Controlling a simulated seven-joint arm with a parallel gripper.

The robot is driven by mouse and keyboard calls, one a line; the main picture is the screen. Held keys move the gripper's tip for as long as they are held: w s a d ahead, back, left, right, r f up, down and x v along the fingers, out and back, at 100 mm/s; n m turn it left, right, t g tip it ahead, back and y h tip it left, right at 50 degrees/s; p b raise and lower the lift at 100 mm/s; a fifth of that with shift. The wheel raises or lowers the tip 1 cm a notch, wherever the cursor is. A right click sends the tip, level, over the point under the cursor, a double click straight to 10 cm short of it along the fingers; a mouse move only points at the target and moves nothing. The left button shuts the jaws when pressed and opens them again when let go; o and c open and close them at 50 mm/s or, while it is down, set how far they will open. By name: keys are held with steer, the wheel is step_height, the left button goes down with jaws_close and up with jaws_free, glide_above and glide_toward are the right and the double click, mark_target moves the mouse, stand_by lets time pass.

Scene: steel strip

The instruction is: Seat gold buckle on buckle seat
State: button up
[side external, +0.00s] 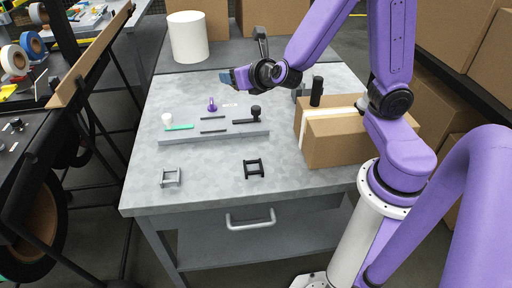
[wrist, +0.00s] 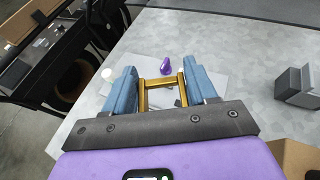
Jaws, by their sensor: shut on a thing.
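The gold buckle (wrist: 161,82) is an open rectangular frame between the two blue fingers of my gripper (wrist: 160,75) in the wrist view. The fingers are shut on its two sides. In the side view my gripper (side external: 229,78) is above the back of the steel table, and the buckle cannot be made out there. A raised grey strip (side external: 213,137) lies across the table, below and in front of my gripper, with small parts on or behind it. I cannot tell which part is the buckle seat.
A silver frame (side external: 171,177) and a black frame (side external: 254,168) lie at the table's front. A purple peg (side external: 212,104) stands behind the strip, with a white knob (side external: 167,119) and green bar (side external: 179,127) to its left. A cardboard box (side external: 345,138) occupies the right; a white cylinder (side external: 188,38) stands behind.

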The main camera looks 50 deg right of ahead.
steer(key=shift+w, duration=0.1)
steer(key=m+g+h, duration=1)
steer(key=m+g, duration=0.3)
steer(key=m, duration=0.2)
glide_above(216, 123)
steer(key=shift+f, duration=8.15)
